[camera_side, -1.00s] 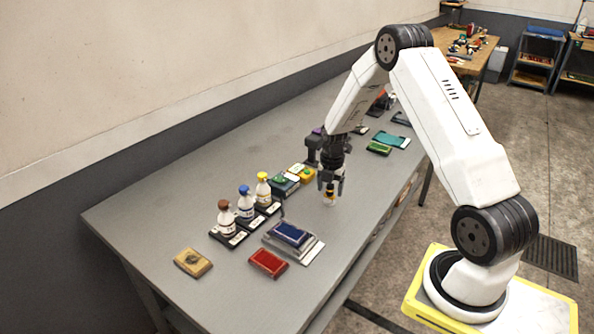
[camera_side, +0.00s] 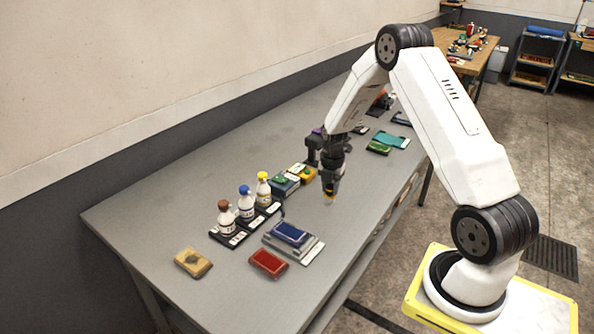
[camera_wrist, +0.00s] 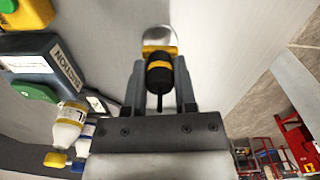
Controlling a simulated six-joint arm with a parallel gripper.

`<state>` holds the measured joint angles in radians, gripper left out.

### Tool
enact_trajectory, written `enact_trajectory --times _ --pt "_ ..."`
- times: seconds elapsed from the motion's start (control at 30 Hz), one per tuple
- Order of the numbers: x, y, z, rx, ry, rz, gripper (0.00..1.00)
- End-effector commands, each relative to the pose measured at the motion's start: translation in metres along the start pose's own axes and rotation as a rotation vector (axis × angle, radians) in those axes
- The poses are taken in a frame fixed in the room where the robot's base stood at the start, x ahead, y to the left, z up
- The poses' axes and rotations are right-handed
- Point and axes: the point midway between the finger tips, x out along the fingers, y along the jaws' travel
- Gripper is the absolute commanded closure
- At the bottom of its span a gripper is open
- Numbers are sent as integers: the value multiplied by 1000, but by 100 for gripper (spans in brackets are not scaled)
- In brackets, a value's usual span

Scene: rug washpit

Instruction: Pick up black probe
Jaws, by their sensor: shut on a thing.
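The black probe (camera_wrist: 159,76) is a short dark cylinder with a yellow band and a yellow collar near its far end. In the wrist view it sits between the two fingers of my gripper (camera_wrist: 159,90), which is shut on it. A pale round shape shows past its far end. In the side view my gripper (camera_side: 330,190) points down over the grey table, and only a small yellow and pale part of the probe (camera_side: 328,199) shows below the fingers. I cannot tell whether its lower end touches the table.
To the left stand bottles with brown (camera_side: 226,215), blue (camera_side: 246,202) and yellow (camera_side: 263,188) caps on black trays. A blue pad (camera_side: 290,234), a red pad (camera_side: 268,263) and a tan block (camera_side: 193,263) lie nearer.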

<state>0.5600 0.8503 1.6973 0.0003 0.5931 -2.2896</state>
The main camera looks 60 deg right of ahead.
Motion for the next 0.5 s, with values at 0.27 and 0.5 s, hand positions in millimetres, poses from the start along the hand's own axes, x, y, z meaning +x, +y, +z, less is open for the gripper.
enact_trajectory --times 0.27,0.5 --pt "-15 0 0 0 -1 2 100" --pt "-41 -7 -4 0 -1 0 100"
